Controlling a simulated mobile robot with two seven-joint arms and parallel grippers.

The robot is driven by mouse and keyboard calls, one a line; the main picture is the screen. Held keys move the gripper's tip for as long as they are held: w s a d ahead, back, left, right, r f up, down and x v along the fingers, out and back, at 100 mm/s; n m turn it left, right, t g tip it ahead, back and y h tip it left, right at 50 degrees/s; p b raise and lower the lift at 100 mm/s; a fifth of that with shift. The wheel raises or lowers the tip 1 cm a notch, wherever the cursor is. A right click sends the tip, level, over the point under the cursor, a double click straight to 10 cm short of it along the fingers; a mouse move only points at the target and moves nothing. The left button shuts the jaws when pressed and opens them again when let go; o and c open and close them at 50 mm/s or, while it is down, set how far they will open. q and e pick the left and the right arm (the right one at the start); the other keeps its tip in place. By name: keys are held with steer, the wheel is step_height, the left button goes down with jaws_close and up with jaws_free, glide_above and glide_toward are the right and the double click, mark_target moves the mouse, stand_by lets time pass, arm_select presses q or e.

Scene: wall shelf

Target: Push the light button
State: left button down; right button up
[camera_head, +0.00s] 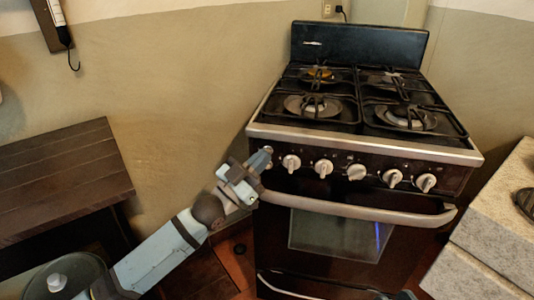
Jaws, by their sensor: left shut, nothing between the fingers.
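A black gas stove (345,120) stands against the wall, with a dark control panel along its front. Several white knobs (324,168) line this panel. I cannot make out the light button; part of the panel's left end is hidden behind my gripper. My left gripper (262,158) is shut and empty, its fingertips at the left end of the panel, just left of the leftmost clearly visible knob (291,163). I cannot tell whether the fingertips touch the panel.
The oven door handle (355,208) runs below the knobs, close to my left gripper. A dark wooden surface (60,180) is at the left and a grey stone-like counter (500,220) at the right. A wall-mounted holder (55,20) hangs at upper left.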

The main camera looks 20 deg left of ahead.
arm_select(q)
steer(key=shift+w, duration=0.15)
stand_by(0.5)
steer(key=shift+w, duration=0.3)
steer(key=shift+s+p, duration=0.35)
steer(key=shift+p, duration=0.25)
steer(key=s+p, duration=0.3)
steer(key=s, duration=0.3)
steer(key=shift+d, duration=0.15)
